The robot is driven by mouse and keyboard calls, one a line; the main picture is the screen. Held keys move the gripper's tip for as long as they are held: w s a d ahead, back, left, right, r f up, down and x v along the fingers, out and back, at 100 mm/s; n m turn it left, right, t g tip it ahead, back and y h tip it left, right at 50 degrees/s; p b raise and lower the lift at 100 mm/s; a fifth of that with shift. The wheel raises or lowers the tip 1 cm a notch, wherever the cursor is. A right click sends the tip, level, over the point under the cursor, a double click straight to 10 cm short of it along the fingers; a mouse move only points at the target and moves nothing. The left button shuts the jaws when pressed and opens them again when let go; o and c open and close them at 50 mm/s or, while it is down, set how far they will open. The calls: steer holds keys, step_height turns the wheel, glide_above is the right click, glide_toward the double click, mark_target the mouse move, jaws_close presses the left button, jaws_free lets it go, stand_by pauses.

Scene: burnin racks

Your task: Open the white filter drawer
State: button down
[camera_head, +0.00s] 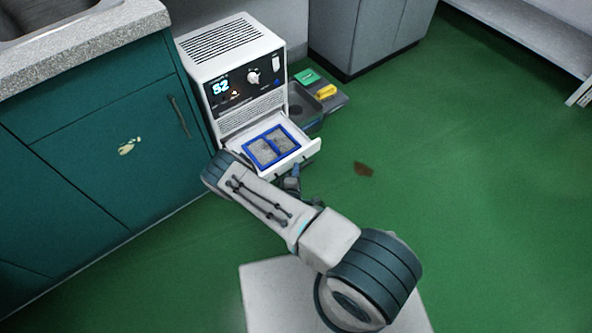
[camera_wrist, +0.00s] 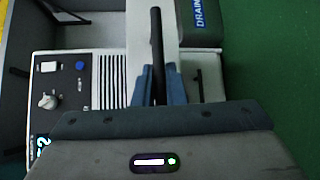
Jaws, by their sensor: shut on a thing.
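The white filter drawer (camera_head: 308,147) stands pulled out from the lower front of a white machine (camera_head: 232,55). A blue-framed grey filter (camera_head: 262,150) lies in it. In the wrist view the drawer front (camera_wrist: 137,30) shows as a white panel with a dark bar handle (camera_wrist: 156,45). My gripper (camera_wrist: 158,92) is shut on this handle, one finger on each side of it. In the head view my gripper (camera_head: 292,183) is low in front of the drawer, partly hidden by my arm, and the handle cannot be made out.
A teal cabinet (camera_head: 100,150) stands close on the left. A dark tray (camera_head: 310,110) with a green block (camera_head: 306,76) and a yellow block (camera_head: 326,91) is right of the machine.

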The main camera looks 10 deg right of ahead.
steer(key=c, duration=1.5)
jaws_free()
steer(key=shift+a, duration=0.15)
steer(key=p+v, duration=0.3)
steer(key=v, duration=1)
steer(key=shift+s, duration=0.4)
steer(key=shift+r, duration=0.15)
